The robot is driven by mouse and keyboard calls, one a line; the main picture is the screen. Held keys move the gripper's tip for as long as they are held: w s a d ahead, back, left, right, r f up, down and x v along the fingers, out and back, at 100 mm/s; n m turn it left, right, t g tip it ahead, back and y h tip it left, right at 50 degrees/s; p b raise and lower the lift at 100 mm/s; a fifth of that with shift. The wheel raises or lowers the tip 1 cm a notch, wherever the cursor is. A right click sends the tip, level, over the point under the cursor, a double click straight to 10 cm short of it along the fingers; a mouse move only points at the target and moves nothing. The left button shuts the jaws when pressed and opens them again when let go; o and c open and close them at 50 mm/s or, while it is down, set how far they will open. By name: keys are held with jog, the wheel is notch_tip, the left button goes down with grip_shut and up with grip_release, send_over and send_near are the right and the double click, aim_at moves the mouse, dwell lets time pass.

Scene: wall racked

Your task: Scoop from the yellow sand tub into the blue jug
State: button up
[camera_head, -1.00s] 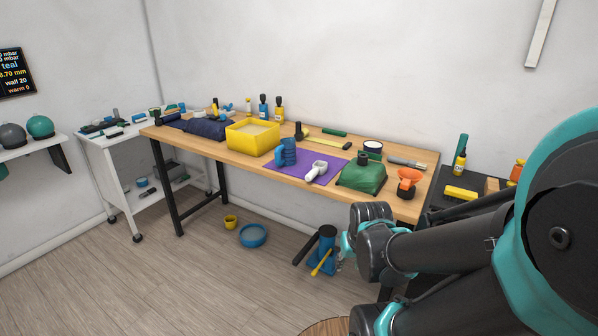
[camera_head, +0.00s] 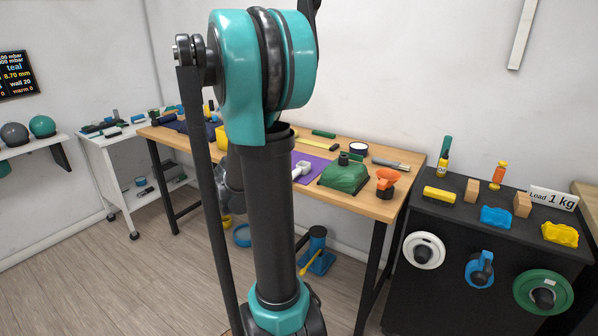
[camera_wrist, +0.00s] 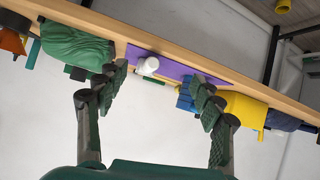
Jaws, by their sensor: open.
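The yellow tub (camera_wrist: 245,108) shows in the wrist view, right of my gripper; in the head view only a sliver of it (camera_head: 221,135) shows past my arm. The blue jug (camera_wrist: 184,99) is partly behind the right finger in the wrist view and hidden by my arm in the head view. A white scoop (camera_head: 301,170) lies on the purple mat (camera_head: 318,165); in the wrist view the scoop (camera_wrist: 148,66) appears between the fingers. My gripper (camera_wrist: 159,76) is open and empty, apart from the scoop. The sand is out of sight.
On the wooden bench (camera_head: 372,207), a green lump-shaped object (camera_head: 345,176) and an orange funnel (camera_head: 387,179) stand right of the mat. A black cabinet (camera_head: 450,290) carrying small objects is at the right.

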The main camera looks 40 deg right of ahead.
jog(key=w+d, duration=0.2)
jog(key=d, duration=0.2)
jog(key=w+d+f+m+h, duration=0.1)
jog(key=w+d, duration=0.2)
jog(key=d, duration=0.2)
jog(key=w+d+m+h, duration=0.1)
jog(key=w+d, duration=0.2)
jog(key=d, duration=0.2)
jog(key=shift+d+f, duration=0.2)
jog(key=shift+d, duration=0.05)
jog(key=shift+s+d+x, duration=0.1)
jog(key=shift+s+x, duration=0.05)
jog(key=shift+x, duration=1.4)
jog(key=shift+s+d+x, duration=0.1)
jog(key=shift+x, duration=1.5)
jog(key=shift+r, duration=0.15)
jog(key=shift+c, duration=0.4)
jog(key=c, duration=1.2)
jog(key=shift+r, duration=0.2)
